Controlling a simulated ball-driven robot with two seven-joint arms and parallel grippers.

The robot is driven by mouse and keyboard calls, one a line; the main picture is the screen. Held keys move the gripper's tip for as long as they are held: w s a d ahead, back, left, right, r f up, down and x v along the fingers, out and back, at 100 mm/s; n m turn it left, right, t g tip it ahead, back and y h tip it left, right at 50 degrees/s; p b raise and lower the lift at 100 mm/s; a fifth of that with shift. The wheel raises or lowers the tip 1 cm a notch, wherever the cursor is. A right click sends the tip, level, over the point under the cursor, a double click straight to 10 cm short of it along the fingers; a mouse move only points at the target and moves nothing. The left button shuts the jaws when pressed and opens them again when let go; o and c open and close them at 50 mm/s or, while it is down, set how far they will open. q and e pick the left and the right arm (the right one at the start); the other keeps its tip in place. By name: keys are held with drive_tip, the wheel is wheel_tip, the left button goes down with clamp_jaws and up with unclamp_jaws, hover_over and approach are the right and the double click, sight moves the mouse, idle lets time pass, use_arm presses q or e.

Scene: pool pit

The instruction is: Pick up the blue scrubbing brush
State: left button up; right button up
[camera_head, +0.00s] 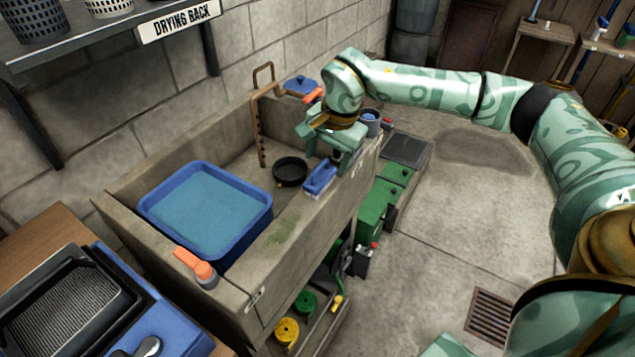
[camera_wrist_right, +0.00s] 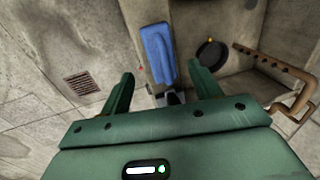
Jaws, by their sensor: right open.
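The blue scrubbing brush (camera_head: 320,178) sits at the right side of the stone sink, by its right wall, below my right gripper (camera_head: 331,152). In the right wrist view the blue brush (camera_wrist_right: 157,52) lies lengthwise, ahead of the gap between the two fingers of the right gripper (camera_wrist_right: 161,76). The fingers are spread and hold nothing. The gripper hides part of the brush's surroundings in the head view, and I cannot tell whether a finger touches it. My left gripper is not in view.
The stone sink (camera_head: 128,215) holds a blue water basin (camera_head: 265,215) and a small black pan (camera_head: 290,170). An orange-handled tool (camera_head: 195,263) lies on its front rim. A brown rack (camera_head: 259,130) stands at the back. A grey cup (camera_head: 371,124) is beside the gripper.

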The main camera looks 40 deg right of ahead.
sight(321, 176)
drive_tip(key=f+b, duration=0.1)
drive_tip(key=f, duration=0.1)
drive_tip(key=f+b, duration=0.1)
drive_tip(key=w+f+b, duration=0.1)
drive_tip(key=f, duration=0.1)
drive_tip(key=shift+w+a+f, duration=0.1)
drive_tip(key=shift+a+f, duration=0.2)
drive_tip(key=shift+r, duration=0.2)
drive_tip(key=shift+c, duration=0.3)
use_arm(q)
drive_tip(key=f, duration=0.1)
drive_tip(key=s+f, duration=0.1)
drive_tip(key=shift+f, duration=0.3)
use_arm(e)
drive_tip(key=c, duration=1)
drive_tip(key=shift+r, duration=0.1)
drive_tip(key=shift+c, duration=0.2)
